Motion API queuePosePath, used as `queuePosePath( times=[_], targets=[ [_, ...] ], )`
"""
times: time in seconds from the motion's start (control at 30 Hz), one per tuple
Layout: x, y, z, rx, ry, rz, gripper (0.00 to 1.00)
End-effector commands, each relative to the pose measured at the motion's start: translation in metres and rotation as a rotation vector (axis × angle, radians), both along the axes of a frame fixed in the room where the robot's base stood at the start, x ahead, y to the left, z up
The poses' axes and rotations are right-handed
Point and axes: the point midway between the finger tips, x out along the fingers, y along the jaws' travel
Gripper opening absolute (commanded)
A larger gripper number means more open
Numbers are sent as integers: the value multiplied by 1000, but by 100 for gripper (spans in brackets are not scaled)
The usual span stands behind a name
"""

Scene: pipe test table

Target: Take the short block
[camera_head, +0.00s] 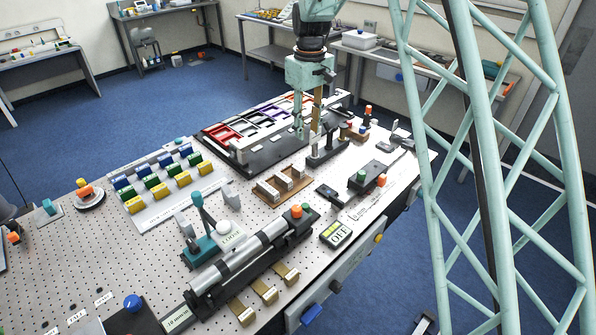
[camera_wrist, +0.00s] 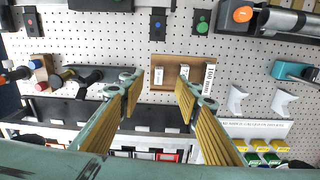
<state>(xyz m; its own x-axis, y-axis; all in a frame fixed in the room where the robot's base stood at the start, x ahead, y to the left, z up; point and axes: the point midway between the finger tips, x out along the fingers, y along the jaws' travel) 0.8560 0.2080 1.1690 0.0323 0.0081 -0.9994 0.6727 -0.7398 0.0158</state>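A brown wooden holder (camera_head: 256,190) lies on the perforated table, with several pale blocks (camera_head: 283,182) in it. In the wrist view the holder (camera_wrist: 171,62) lies beyond my fingertips. It shows a labelled longer block (camera_wrist: 209,76) at right, a small pale block (camera_wrist: 184,71) in the middle and another (camera_wrist: 158,75) at left. The middle one looks shortest, but my right finger partly hides that area. My gripper (camera_wrist: 158,86) is open and empty, with the holder's left part showing between its fingers. In the head view my gripper (camera_head: 308,118) hangs behind the holder, above the table's rear part.
A black rack (camera_head: 326,150) with upright pieces stands behind the holder. A board of coloured blocks (camera_head: 165,185) lies at left. A pipe assembly (camera_head: 250,255) and a teal lever device (camera_head: 204,235) stand in front.

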Motion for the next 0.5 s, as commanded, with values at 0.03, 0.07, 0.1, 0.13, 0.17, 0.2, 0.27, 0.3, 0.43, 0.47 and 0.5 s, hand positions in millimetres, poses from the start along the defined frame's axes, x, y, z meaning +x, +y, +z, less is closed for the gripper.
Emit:
queuePosePath(
  times=[0.03,0.07,0.1,0.13,0.17,0.2,0.27,0.3,0.43,0.47,0.5],
  targets=[
    [5,5,-9,-2,6,10,31],
    [8,8,-14,-2,8,16,31],
    [12,11,-21,-4,12,25,31],
    [15,14,-25,-5,14,31,31],
    [17,16,-30,-5,17,37,31],
    [21,19,-36,-5,19,44,31],
    [25,23,-43,-6,22,53,31],
    [27,26,-49,-8,25,59,31],
    [33,31,-59,-8,29,73,31],
    [34,32,-61,-9,30,75,31],
    [34,32,-63,-9,32,77,31]
  ],
)
